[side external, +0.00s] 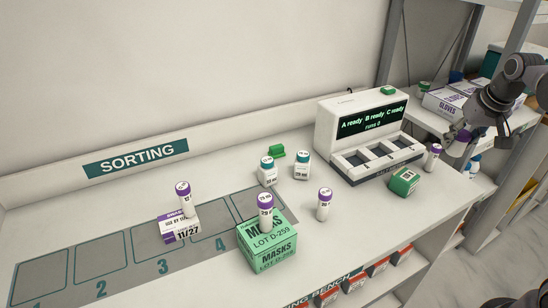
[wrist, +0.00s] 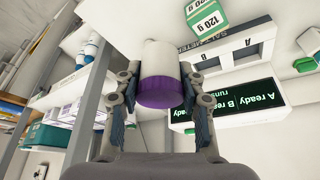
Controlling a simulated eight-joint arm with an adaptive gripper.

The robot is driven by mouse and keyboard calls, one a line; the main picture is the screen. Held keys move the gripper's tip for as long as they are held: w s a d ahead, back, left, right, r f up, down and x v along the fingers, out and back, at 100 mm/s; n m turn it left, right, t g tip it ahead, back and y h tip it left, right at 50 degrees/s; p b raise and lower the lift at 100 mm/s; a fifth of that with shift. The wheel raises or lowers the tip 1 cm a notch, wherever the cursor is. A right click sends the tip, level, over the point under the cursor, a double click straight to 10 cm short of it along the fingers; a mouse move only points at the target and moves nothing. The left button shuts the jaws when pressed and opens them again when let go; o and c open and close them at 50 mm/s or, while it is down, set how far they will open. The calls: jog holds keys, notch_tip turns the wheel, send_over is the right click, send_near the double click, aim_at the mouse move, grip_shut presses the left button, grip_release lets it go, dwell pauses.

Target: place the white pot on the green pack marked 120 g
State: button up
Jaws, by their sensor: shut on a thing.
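The white pot (wrist: 161,62) has a purple lid. In the wrist view it sits between the two fingers of my gripper (wrist: 160,92), which is shut on it, lid towards the palm. In the side view my gripper (side external: 463,142) is raised at the right, beyond the right end of the meter, with a purple patch of the pot between its fingers. The green pack marked 120 g (side external: 404,181) lies on the bench in front of the meter's right end, below and left of my gripper. It also shows at the top of the wrist view (wrist: 208,16).
The meter (side external: 366,135) stands behind the pack. A purple-lidded pot (side external: 433,157) stands close right of the pack. Another (side external: 324,204) stands to its left; one (side external: 265,212) is on the green masks box (side external: 266,250). Shelving (side external: 515,165) is at the right.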

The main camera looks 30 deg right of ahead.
jog(key=w+a+f, duration=0.2)
jog(key=w+a, duration=0.1)
jog(key=w+a+f, duration=0.2)
jog(key=w+f, duration=0.1)
jog(key=shift+w+a+f, duration=0.2)
jog(key=shift+w+a, duration=0.15)
jog(key=shift+a, duration=0.05)
jog(key=shift+f, duration=1.95)
jog(key=shift+f, duration=0.15)
jog(key=o, duration=1)
jog(key=v, duration=1.2)
jog(key=s+a+f+n+t+y, duration=0.1)
jog(key=s+a+f+n, duration=0.1)
jog(key=a, duration=0.3)
jog(key=s+a+f+n+t+y, duration=0.1)
jog(key=s+a+f+n+t, duration=0.1)
jog(key=s+a+f+n, duration=0.1)
jog(key=s+a+n, duration=0.1)
jog(key=a, duration=0.1)
jog(key=shift+s+a+f, duration=0.3)
jog(key=shift+s, duration=0.1)
